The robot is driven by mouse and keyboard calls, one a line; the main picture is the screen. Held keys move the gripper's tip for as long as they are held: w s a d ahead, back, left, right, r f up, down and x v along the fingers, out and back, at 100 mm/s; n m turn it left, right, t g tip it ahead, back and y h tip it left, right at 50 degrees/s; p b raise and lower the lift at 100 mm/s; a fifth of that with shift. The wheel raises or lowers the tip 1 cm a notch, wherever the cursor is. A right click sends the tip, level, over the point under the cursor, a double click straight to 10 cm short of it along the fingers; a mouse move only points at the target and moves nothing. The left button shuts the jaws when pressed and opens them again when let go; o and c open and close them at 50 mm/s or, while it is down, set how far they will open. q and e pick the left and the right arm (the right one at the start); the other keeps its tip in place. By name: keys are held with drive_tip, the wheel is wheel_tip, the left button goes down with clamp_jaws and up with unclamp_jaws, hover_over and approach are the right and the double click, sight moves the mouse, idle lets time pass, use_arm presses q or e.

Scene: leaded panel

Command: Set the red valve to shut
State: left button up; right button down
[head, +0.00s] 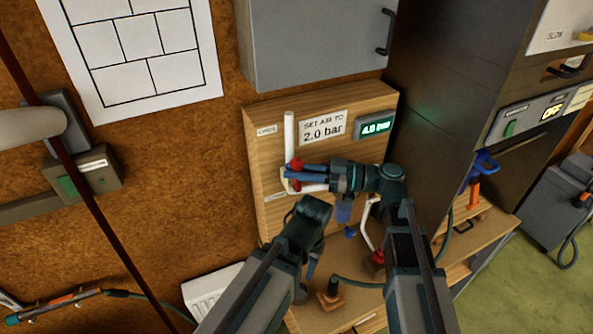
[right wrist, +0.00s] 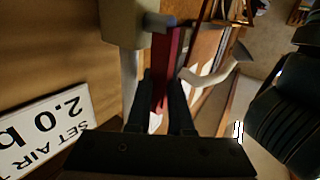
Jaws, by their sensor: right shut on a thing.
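The red valve (head: 295,165) sits on a white pipe at the left part of a wooden panel. My right gripper (head: 302,172) reaches it from the right, its blue fingers shut on the red handle. In the right wrist view, the long red handle (right wrist: 168,60) runs between the two dark fingers of my right gripper (right wrist: 166,90). The fingers cover part of the handle, so its exact angle is hard to tell. An "OPEN" label (head: 266,130) is above left of the valve; a lower label (head: 275,197) is too small to read.
The panel's sign (head: 323,127) reads "SET AIR TO 2.0 bar", and the green display (head: 375,127) reads 4.0 bar. A grey cabinet (head: 310,45) hangs above. A second red part (head: 378,257) sits on a pipe below right. My left forearm stands close below my right wrist.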

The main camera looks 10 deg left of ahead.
drive_tip(key=shift+s+a+r+p, duration=0.1)
drive_tip(key=shift+r+p, duration=0.05)
drive_tip(key=shift+p, duration=0.4)
drive_tip(key=shift+s+a+f+n+t+h+p, duration=0.15)
drive_tip(key=shift+s+a+f+n+h+p, duration=0.25)
drive_tip(key=shift+h+p, duration=0.75)
drive_tip(key=shift+s+a+f+n+t+h+p, duration=0.2)
drive_tip(key=shift+a+n+h+p, duration=0.45)
drive_tip(key=shift+p, duration=0.95)
drive_tip(key=shift+s+a+f+n+t+h+p, duration=0.25)
drive_tip(key=shift+n+h+p, duration=0.3)
drive_tip(key=shift+h+p, duration=0.7)
drive_tip(key=c, duration=1.1)
unclamp_jaws()
